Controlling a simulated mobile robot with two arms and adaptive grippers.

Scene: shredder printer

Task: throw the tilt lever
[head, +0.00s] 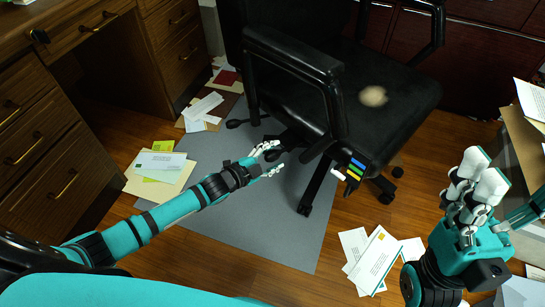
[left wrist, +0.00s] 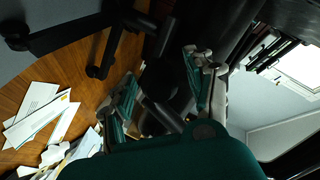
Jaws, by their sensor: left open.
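The black office chair (head: 375,95) stands in the middle of the head view, with a small tan round patch or object on its seat. Dark parts show under the seat's near left edge; I cannot tell for certain which one is the tilt lever. My left gripper (head: 277,156) is open and empty, low beside that edge, its fingers pointing toward the chair. In the left wrist view, dark chair parts (left wrist: 160,82) show between and beyond its open fingers. My right gripper (head: 476,182) is raised at the right, away from the chair; its opening is unclear.
A wooden desk with drawers (head: 40,150) fills the left. A grey mat (head: 290,235) lies under the chair. Papers and envelopes (head: 372,258) lie on the wood floor. Blue, green and yellow strips (head: 355,168) sit at the seat's near edge. A box (head: 528,140) stands right.

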